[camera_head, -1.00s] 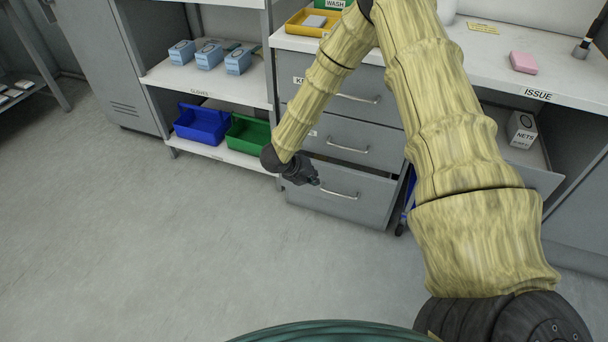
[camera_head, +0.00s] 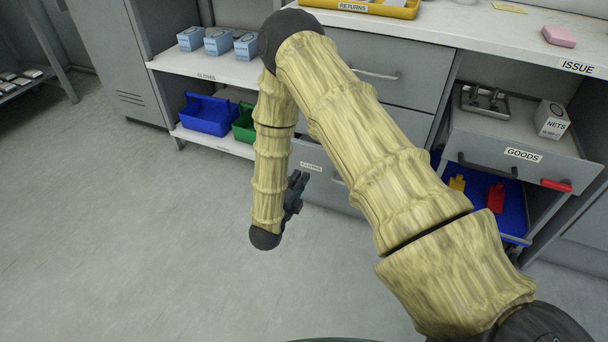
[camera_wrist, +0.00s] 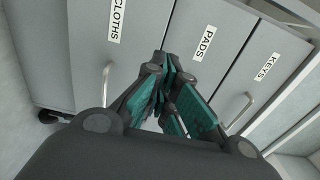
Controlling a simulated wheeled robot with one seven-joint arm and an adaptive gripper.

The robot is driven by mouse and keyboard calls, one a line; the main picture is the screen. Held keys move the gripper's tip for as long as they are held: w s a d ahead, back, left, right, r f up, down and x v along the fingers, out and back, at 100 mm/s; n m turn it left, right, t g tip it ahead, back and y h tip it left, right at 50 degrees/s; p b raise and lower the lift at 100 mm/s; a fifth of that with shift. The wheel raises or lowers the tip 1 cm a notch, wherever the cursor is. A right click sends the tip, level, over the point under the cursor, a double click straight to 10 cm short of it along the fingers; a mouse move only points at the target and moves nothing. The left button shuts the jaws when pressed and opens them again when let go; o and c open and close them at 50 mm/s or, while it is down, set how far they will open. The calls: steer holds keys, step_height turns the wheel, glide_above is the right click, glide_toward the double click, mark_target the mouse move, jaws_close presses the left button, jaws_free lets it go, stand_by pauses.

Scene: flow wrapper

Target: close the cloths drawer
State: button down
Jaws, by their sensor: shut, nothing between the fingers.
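The cloths drawer (camera_head: 327,188) is the bottom grey drawer of the cabinet, partly hidden behind my arm in the head view. In the wrist view its labelled front (camera_wrist: 88,50) is at the left, with a bar handle (camera_wrist: 106,84). I cannot tell how far its front stands out from the cabinet. My gripper (camera_head: 298,180) is in front of this drawer, low above the floor. In the wrist view its dark fingers with green pads (camera_wrist: 168,100) are shut and empty, pointing at the drawer fronts. Contact with the front cannot be made out.
The pads drawer (camera_wrist: 205,75) and keys drawer (camera_wrist: 262,95) are beside it in the wrist view. At right, the goods drawer (camera_head: 476,157) stands open, holding a nets box (camera_head: 552,119). Blue (camera_head: 208,115) and green (camera_head: 244,124) bins sit on the left shelf. Floor at left is clear.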

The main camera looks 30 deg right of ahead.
steer(key=b+x, duration=0.4)
steer(key=x, duration=0.8)
steer(key=shift+w+d+b, duration=0.15)
steer(key=shift+w+b, duration=0.05)
steer(key=shift+b, duration=0.2)
steer(key=x, duration=0.2)
steer(key=shift+w+d+p, duration=0.2)
steer(key=shift+d+p, duration=0.05)
steer(key=shift+p, duration=0.15)
